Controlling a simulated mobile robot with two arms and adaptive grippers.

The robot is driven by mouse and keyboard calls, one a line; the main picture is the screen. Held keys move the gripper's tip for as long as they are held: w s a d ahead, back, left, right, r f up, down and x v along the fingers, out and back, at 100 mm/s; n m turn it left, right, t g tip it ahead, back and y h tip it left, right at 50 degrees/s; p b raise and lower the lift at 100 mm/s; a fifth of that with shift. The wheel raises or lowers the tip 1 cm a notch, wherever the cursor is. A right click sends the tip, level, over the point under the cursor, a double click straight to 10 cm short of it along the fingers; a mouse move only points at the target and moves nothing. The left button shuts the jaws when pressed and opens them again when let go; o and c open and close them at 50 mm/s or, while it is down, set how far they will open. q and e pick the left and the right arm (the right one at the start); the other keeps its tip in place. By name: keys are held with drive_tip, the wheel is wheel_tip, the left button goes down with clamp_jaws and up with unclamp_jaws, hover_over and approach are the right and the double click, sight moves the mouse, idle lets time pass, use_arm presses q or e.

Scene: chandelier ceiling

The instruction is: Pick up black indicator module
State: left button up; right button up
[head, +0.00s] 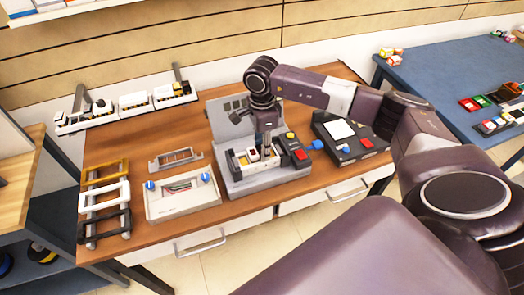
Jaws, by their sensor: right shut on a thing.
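My right gripper (267,145) reaches down over the grey fixture (235,185) at the middle of the wooden table. It is shut on a small dark thing, which I take to be the black indicator module; the fingers and the dark colours hide most of its shape. Small white, red and yellow modules (252,155) sit in the fixture's slot just below and left of the fingertips. I cannot tell whether the held module still touches the fixture. My left gripper is not in view.
A black box with a white screen (341,131) stands right of the fixture. A grey tray with blue knobs (180,194) and yellow, white and black handles (105,200) lie left. A blue table (440,85) stands at right.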

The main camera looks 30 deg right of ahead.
drive_tip(key=shift+r, duration=0.5)
wheel_tip(320, 180, up, 19)
drive_tip(key=b, duration=0.3)
drive_tip(key=shift+b, duration=0.4)
